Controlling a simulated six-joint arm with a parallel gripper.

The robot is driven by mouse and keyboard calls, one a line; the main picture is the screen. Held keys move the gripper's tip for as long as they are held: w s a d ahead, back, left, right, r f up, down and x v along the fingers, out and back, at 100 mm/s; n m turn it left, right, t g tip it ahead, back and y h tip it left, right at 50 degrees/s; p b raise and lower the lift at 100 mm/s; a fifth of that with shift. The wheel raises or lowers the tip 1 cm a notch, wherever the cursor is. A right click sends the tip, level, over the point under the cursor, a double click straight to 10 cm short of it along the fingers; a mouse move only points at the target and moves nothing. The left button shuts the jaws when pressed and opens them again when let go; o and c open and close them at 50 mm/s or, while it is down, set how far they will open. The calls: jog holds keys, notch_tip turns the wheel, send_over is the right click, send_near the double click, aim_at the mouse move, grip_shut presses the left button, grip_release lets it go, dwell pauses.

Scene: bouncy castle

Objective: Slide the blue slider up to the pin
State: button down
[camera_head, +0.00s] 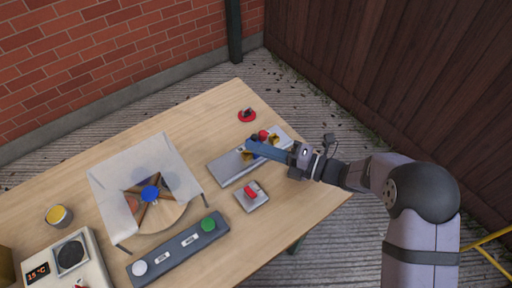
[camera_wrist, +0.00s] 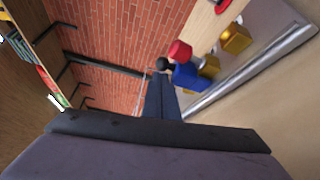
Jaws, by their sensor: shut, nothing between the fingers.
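The blue slider (camera_wrist: 186,75) shows in the wrist view as a small blue block beside a grey metal rail (camera_wrist: 245,70). A red knob (camera_wrist: 180,52) and gold blocks (camera_wrist: 235,40) are close to it. In the head view the rail (camera_head: 222,170) lies across the table's right part, with a red knob (camera_head: 263,134) and a gold block (camera_head: 274,139); my fingers cover most of the slider's area. My gripper (camera_head: 252,147) is shut and empty, its tips (camera_wrist: 161,80) just left of the slider in the wrist view. I cannot tell whether they touch. Which part is the pin is unclear.
A grey plate with a red switch (camera_head: 251,190) sits in front of the rail, and a red disc (camera_head: 247,116) behind it. A dark bar with a green button (camera_head: 208,224) and a clear cover (camera_head: 110,190) over a wooden piece stand left. The table's back middle is clear.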

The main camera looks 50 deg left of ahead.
jog(key=shift+s, duration=0.15)
